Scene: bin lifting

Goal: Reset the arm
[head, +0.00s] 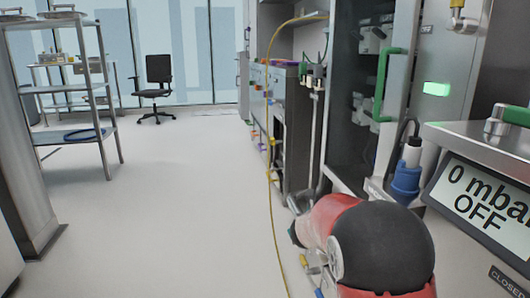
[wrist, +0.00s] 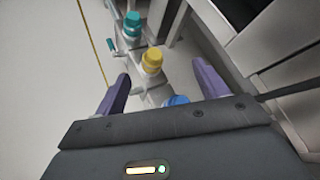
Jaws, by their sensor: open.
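My gripper (wrist: 160,71) shows in the wrist view with its two purple fingers spread apart and nothing held between them. A yellow-capped fitting (wrist: 152,61) shows between and beyond the fingers; I cannot tell how far off it is. A blue-capped fitting (wrist: 176,101) is partly hidden behind the gripper's dark front edge. A teal-capped fitting (wrist: 132,25) lies farther up. In the head view my red and black arm (head: 381,246) is folded at the lower right, and I cannot make out the gripper there.
A machine with a display reading "0 mbar OFF" (head: 484,203) stands close at right. A tall cabinet has a green handle (head: 387,85). A yellow hose (head: 269,150) hangs to the floor. A metal shelf rack (head: 107,100) is at left. The middle floor is clear towards a black chair (head: 158,70).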

